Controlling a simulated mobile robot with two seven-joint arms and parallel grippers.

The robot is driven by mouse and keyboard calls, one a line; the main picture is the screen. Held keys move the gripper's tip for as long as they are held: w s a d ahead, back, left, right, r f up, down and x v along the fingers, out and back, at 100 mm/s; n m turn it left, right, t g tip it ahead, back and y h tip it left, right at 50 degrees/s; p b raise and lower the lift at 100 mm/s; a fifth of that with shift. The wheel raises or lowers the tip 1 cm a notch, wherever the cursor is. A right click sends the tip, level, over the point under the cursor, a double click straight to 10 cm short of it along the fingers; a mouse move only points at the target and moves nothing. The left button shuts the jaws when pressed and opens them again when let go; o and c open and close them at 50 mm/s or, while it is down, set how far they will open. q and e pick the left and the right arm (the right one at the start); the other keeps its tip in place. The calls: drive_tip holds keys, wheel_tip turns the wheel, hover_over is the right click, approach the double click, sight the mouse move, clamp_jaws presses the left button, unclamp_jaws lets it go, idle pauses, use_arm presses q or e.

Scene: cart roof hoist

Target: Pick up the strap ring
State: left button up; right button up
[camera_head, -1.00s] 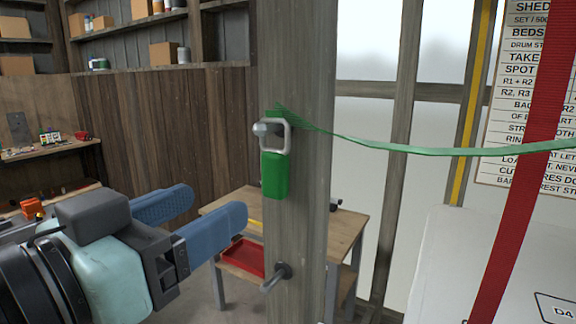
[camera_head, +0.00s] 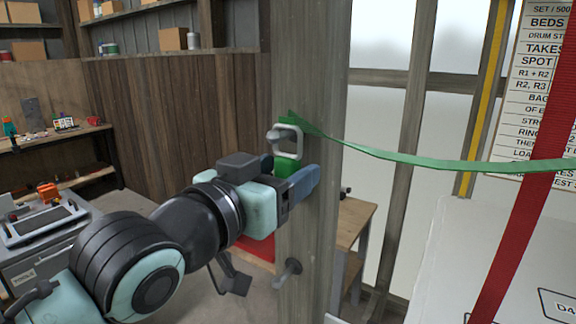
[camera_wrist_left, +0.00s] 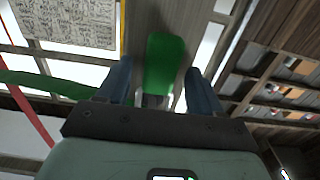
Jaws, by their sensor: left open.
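The strap ring (camera_head: 288,142) is a pale grey metal loop hanging on a peg on the wooden post (camera_head: 310,90). A green strap (camera_head: 430,162) runs from it to the right. A green tab (camera_head: 284,168) hangs below the ring, partly hidden by my gripper. My left gripper (camera_head: 290,172) is at the post, just below the ring, with its blue fingers apart. In the left wrist view the green tab (camera_wrist_left: 165,62) lies between the two open fingers (camera_wrist_left: 158,75). I cannot tell whether they touch it. My right gripper is not in view.
A second metal peg (camera_head: 287,272) sticks out of the post lower down. A wooden table (camera_head: 357,222) stands behind the post. A red strap (camera_head: 525,180) hangs at the right before a white surface (camera_head: 440,260). Shelves and a workbench (camera_head: 50,143) are at the left.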

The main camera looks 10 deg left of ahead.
use_arm(q)
drive_tip(key=shift+s, duration=0.2)
drive_tip(key=c, duration=1.2)
drive_tip(key=shift+o, duration=0.2)
